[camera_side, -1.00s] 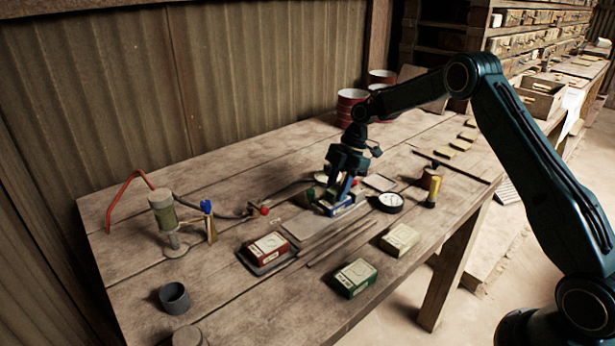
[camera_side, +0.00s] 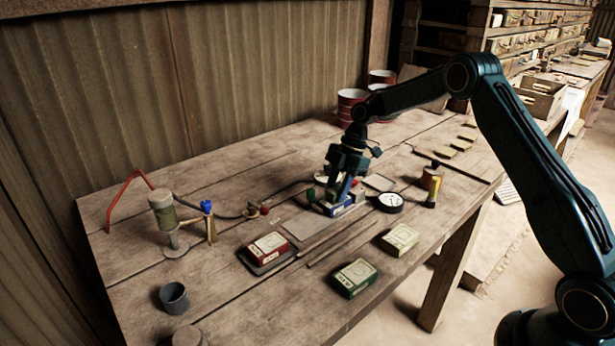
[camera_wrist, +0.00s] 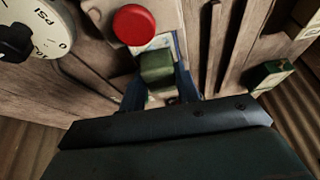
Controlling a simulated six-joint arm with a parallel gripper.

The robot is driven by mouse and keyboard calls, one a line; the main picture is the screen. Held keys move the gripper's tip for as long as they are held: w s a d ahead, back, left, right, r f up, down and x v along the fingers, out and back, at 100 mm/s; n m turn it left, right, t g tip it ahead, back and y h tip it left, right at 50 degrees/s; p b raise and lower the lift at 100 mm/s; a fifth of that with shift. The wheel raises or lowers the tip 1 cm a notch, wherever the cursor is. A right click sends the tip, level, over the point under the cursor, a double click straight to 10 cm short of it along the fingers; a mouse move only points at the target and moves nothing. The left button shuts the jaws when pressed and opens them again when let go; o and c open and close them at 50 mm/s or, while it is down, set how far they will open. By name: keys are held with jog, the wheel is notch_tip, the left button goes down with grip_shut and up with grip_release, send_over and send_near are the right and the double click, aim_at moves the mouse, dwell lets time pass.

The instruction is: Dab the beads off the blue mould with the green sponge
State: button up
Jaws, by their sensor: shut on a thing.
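My gripper (camera_wrist: 160,84) is shut on the green sponge (camera_wrist: 157,68), a small dark green block between the two blue fingers. In the side view my gripper (camera_side: 341,192) points down over the blue mould (camera_side: 346,208), low at the middle of the bench. The mould's pale top (camera_wrist: 158,42) shows partly behind the sponge in the wrist view. The sponge is at or just above the mould; I cannot tell whether they touch. The fingers and sponge hide much of the mould, and no beads can be made out.
A red round knob (camera_wrist: 134,25) stands close beside the sponge. A dial gauge (camera_side: 390,202) and a yellow-handled tool (camera_side: 433,190) are to the right. A red box (camera_side: 268,247), green box (camera_side: 356,277) and cream box (camera_side: 400,239) lie in front.

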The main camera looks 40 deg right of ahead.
jog(key=shift+r, duration=3.45)
jog(key=shift+f, duration=0.15)
jog(key=shift+d+f, duration=0.15)
jog(key=shift+f, duration=0.8)
jog(key=shift+d+f, duration=0.2)
jog(key=shift+f, duration=0.7)
jog(key=shift+d+f, duration=0.15)
jog(key=shift+f, duration=0.8)
jog(key=shift+f, duration=0.55)
jog(key=shift+r, duration=3.55)
